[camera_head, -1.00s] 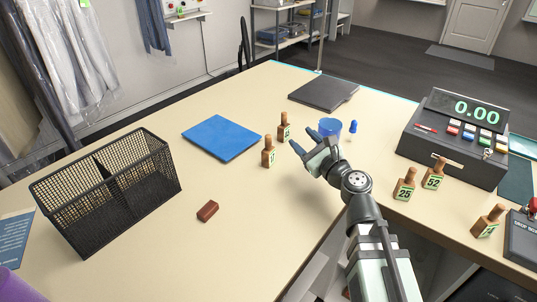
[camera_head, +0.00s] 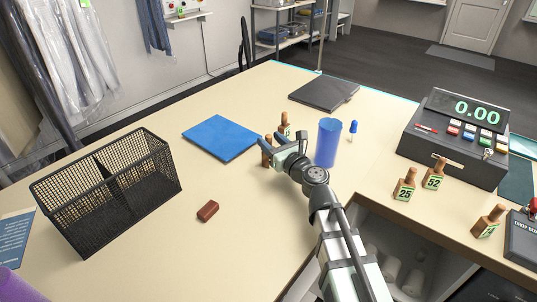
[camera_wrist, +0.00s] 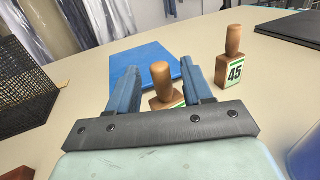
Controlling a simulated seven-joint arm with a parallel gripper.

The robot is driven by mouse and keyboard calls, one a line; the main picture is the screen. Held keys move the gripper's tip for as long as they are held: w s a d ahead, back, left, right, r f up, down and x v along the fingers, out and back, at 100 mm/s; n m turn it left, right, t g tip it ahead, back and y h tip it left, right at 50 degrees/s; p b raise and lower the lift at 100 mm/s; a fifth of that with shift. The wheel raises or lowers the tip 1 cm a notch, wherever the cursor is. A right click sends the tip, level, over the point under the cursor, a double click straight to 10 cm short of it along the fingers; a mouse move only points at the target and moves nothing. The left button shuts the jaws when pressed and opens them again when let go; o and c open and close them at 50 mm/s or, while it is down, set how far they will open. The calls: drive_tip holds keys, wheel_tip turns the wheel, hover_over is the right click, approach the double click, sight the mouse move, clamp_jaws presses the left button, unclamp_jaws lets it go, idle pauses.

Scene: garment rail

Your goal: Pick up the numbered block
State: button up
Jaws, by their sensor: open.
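Several wooden numbered blocks with peg handles stand upright on the counter. In the wrist view, one block (camera_wrist: 163,85) stands between the two open fingers of my gripper (camera_wrist: 158,80); its label is mostly hidden by the gripper body. That block also shows at the gripper in the head view (camera_head: 267,152), partly covered by the fingers. A block numbered 45 (camera_wrist: 230,60) stands just beyond to the right, and it shows behind the gripper in the head view (camera_head: 285,124). Blocks 25 (camera_head: 404,186) and 52 (camera_head: 433,176) and another block (camera_head: 488,222) stand at the right.
A blue cup (camera_head: 328,143) stands right beside my gripper. A blue pad (camera_head: 221,138), a black mesh basket (camera_head: 110,190) and a small reddish-brown block (camera_head: 207,211) lie to the left. A cash register (camera_head: 455,140) is at the right. The front middle of the counter is clear.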

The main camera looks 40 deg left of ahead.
drive_tip(key=shift+x, duration=1)
drive_tip(key=shift+c, duration=0.2)
clamp_jaws()
